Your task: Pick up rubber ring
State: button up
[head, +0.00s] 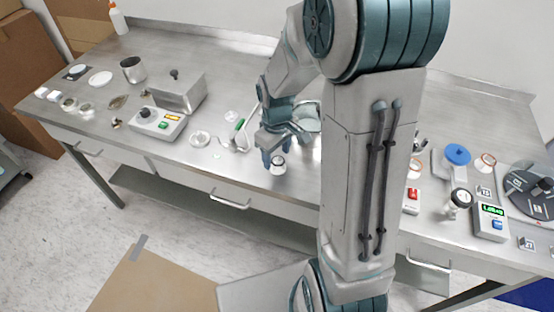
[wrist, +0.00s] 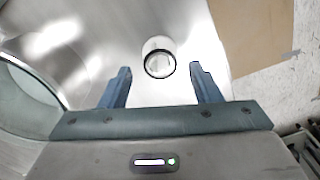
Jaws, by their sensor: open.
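In the wrist view a thin black ring (wrist: 160,77), which looks like the rubber ring, circles the near end of a small pale cylinder (wrist: 158,46). I cannot tell whether it is seated on it or part of it. My gripper (wrist: 160,69) is open, with one blue finger on each side of the ring and a gap on both sides. In the head view my gripper (head: 274,158) points down over the front part of the steel bench, just above the small pale cylinder (head: 279,168). The ring is too small there to tell clearly.
The steel bench (head: 230,75) holds a metal box (head: 180,92), a control box (head: 157,122) and a small white dish (head: 200,138) to the left. A round metal pan (head: 308,118) stands close behind my gripper. More devices, including a display box (head: 491,222), stand right.

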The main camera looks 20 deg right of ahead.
jog(key=shift+f, duration=0.25)
dwell(0.5)
jog(key=c, duration=0.9)
